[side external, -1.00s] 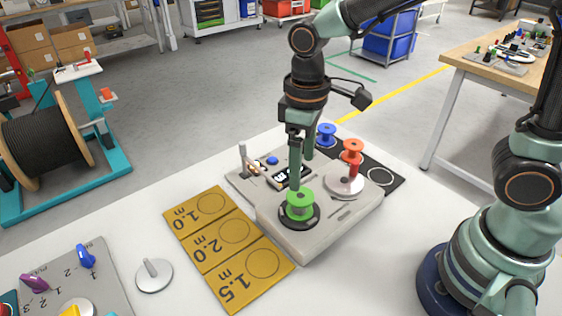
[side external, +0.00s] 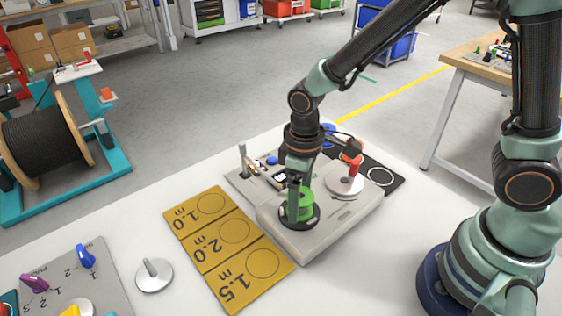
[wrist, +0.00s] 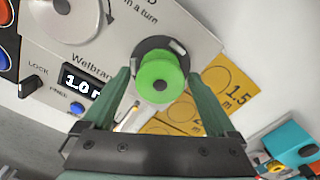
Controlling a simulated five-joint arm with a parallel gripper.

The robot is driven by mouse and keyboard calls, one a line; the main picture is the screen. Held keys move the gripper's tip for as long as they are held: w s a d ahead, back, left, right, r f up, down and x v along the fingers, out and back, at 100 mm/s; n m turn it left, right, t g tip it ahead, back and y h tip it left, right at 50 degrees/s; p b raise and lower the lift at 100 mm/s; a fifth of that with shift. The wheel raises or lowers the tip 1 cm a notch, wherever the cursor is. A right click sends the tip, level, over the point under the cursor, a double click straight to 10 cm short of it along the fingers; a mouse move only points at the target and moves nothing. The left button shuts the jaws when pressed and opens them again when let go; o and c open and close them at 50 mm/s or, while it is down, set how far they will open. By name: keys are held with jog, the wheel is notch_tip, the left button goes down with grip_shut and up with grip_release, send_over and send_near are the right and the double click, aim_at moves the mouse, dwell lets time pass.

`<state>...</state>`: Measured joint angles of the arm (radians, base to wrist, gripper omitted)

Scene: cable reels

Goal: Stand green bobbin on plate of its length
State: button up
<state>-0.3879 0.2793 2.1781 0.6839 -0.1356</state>
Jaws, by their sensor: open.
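The green bobbin (side external: 305,209) stands upright on the dark round seat at the near corner of the grey winding machine (side external: 330,225). In the wrist view the green bobbin (wrist: 160,76) lies between and beyond my open fingers. My gripper (side external: 297,205) is down at the bobbin, with its fingers partly hiding it; whether they touch it cannot be told. The machine's display (wrist: 82,84) reads 1.0, its unit partly cut by a finger. The ochre plate strip (side external: 203,218) has three circled fields, marked 1.0 m, 2.0 m and 1.5 m, all empty.
A blue bobbin (side external: 327,131) is behind, partly hidden by my arm. A grey disc with a handle (side external: 153,275) and a grey numbered board (side external: 105,275) lie left. White table between is clear.

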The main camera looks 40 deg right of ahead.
jog(key=c, duration=1.3)
jog(key=shift+r, duration=3.8)
jog(key=shift+w, duration=0.1)
jog(key=w+a+f, duration=0.2)
jog(key=w+a, duration=0.1)
jog(key=w, duration=0.2)
jog(key=w+a+f, duration=0.3)
jog(key=w+a, duration=0.1)
jog(key=w, duration=0.2)
jog(key=w+a+f, duration=0.2)
jog(key=w+a, duration=0.2)
jog(key=w, duration=0.2)
jog(key=shift+w+a+f, duration=0.15)
jog(key=shift+w+a, duration=0.1)
jog(key=shift+f, duration=2.1)
